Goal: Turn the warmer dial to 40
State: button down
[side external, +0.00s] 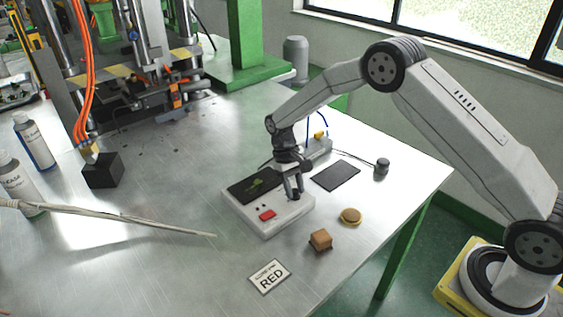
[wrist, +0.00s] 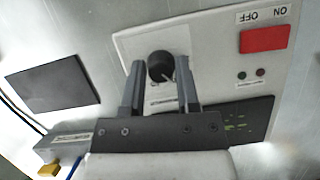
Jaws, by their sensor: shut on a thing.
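The warmer (side external: 280,224) is a white box on the metal table, with a dark plate (side external: 252,186) on its top. Its black round dial (wrist: 160,66) sits between the fingertips of my gripper (wrist: 161,70) in the wrist view. A light pointer line shows on the dial, but its scale marks are too small to read. My gripper also shows in the side view (side external: 294,192), pointing down at the dial end of the warmer, shut on the dial. A red switch (wrist: 264,39) marked ON and OFF is on the same face, with two small indicator lamps beside it.
A dark flat pad (side external: 336,176) lies right of the warmer. A grey connector box (wrist: 64,146) with cables stands close behind. A pale stick (side external: 130,217) lies at left.

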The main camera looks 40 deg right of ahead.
jog(key=shift+m+y, duration=0.3)
jog(key=shift+m, duration=0.5)
jog(key=shift+c, duration=1.7)
grip_release()
jog(key=shift+r, duration=0.15)
jog(key=v, duration=0.7)
jog(key=shift+d+r, duration=0.15)
jog(key=shift+r, duration=0.15)
jog(key=shift+r, duration=0.1)
